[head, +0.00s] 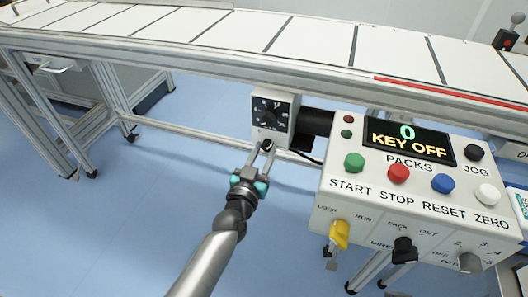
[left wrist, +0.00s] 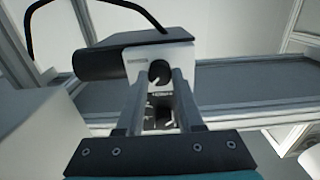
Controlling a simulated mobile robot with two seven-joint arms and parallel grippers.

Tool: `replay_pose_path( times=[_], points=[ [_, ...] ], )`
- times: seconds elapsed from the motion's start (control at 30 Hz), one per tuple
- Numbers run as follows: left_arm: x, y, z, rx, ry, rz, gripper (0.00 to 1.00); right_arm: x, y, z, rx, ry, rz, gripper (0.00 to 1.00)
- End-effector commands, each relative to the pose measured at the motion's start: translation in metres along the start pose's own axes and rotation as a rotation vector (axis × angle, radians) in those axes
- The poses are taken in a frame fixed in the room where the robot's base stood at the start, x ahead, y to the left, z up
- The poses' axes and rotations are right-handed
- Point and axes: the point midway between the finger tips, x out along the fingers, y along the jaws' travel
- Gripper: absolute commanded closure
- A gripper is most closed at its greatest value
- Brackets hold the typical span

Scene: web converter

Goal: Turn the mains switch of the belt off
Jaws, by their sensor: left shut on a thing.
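A white box (head: 283,135) with a black dial face (head: 268,112) hangs under the belt's front rail. A small dark knob (head: 267,145) sits low on this box, and its lettering is too small to read. The knob also shows in the left wrist view (left wrist: 159,73), on the box's white face (left wrist: 181,57). My left gripper (head: 263,154) comes up from below and is shut on the knob, one finger on each side. The fingers partly hide the knob, so its turned position cannot be told. My right gripper is not in view.
The conveyor belt (head: 230,30) runs above. The blue floor is clear at left.

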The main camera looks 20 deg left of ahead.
Motion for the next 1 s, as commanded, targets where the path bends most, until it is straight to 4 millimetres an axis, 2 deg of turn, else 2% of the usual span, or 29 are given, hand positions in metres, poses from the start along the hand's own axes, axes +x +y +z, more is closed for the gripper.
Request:
replay_pose_path(
  times=[0.03, 0.27, 0.77, 1.0],
  points=[
    [0.0, 0.0, 0.0, 0.0, 0.0, 0.0, 0.74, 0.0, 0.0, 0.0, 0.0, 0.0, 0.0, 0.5],
    [0.0, 0.0, 0.0, 0.001, 0.0, 0.0, 1.0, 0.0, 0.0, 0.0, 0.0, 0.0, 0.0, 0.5],
    [0.0, 0.0, 0.0, -0.045, -0.001, 0.0, 1.0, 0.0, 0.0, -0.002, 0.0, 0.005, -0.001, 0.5],
    [0.0, -0.001, -0.001, -0.192, -0.002, 0.0, 1.0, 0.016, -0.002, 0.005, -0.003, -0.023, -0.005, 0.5]
  ],
)
